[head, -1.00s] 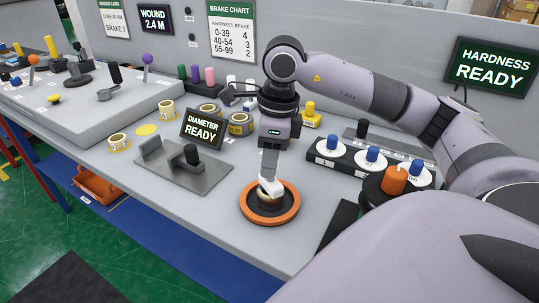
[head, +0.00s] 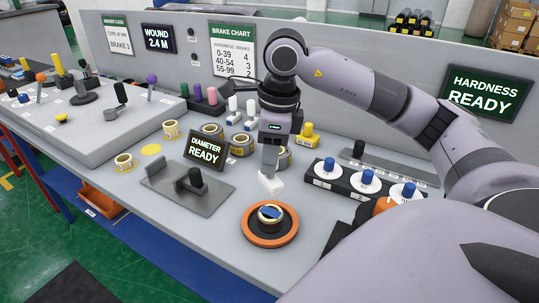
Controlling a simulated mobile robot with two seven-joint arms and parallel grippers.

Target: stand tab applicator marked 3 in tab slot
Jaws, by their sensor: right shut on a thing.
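My right gripper (head: 270,168) points down over the middle of the bench, shut on a white block-ended piece (head: 270,184), seemingly the tab applicator. Its mark is not readable. It is behind the orange ring stand (head: 250,232) and apart from it. A wrapped roll sits in that stand with a blue tab (head: 271,212) on top. Two white upright pieces (head: 232,104) and (head: 250,108) stand at the back, left of my gripper. I cannot clearly make out the tab slot; my gripper and arm hide part of the back. My left gripper is not in view.
A DIAMETER READY sign (head: 205,152) and a grey plate fixture (head: 163,190) are at left. Several wrapped rolls, such as one (head: 125,162), lie around. A black base with blue-knobbed white dials (head: 367,182) is at right. The front bench surface is partly clear.

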